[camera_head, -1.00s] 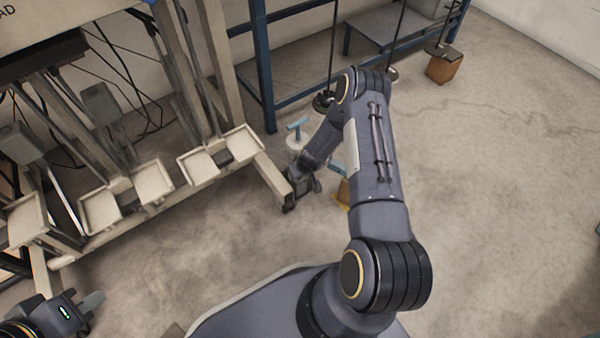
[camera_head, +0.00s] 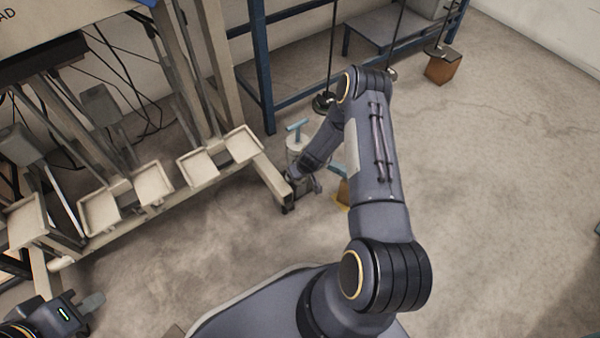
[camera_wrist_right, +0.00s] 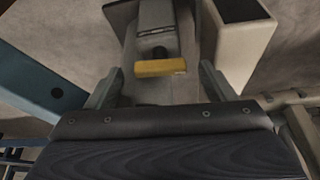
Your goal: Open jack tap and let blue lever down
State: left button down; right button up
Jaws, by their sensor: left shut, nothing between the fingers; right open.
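My right gripper (camera_head: 300,192) is low by the foot of the lever frame. In the right wrist view it is open (camera_wrist_right: 160,76), with a yellow bar (camera_wrist_right: 160,67), perhaps the jack tap, between its two spread fingers and apart from both. Beside it in the head view stands a pale round jack-like body (camera_head: 296,146) with a light blue T-handle (camera_head: 297,127) on top; my arm hides part of it. A short light blue piece (camera_head: 339,171), perhaps the blue lever, shows partly behind my arm. My left gripper (camera_head: 94,301) is shut and empty at lower left.
The beige lever frame (camera_head: 268,182) with several pale trays (camera_head: 153,183) fills the left. A blue steel stand (camera_head: 264,75) is behind. The floor (camera_head: 500,200) on the right is clear.

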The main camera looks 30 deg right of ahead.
jog(key=p+v, duration=0.2)
jog(key=v, duration=0.5)
jog(key=shift+s, duration=0.1)
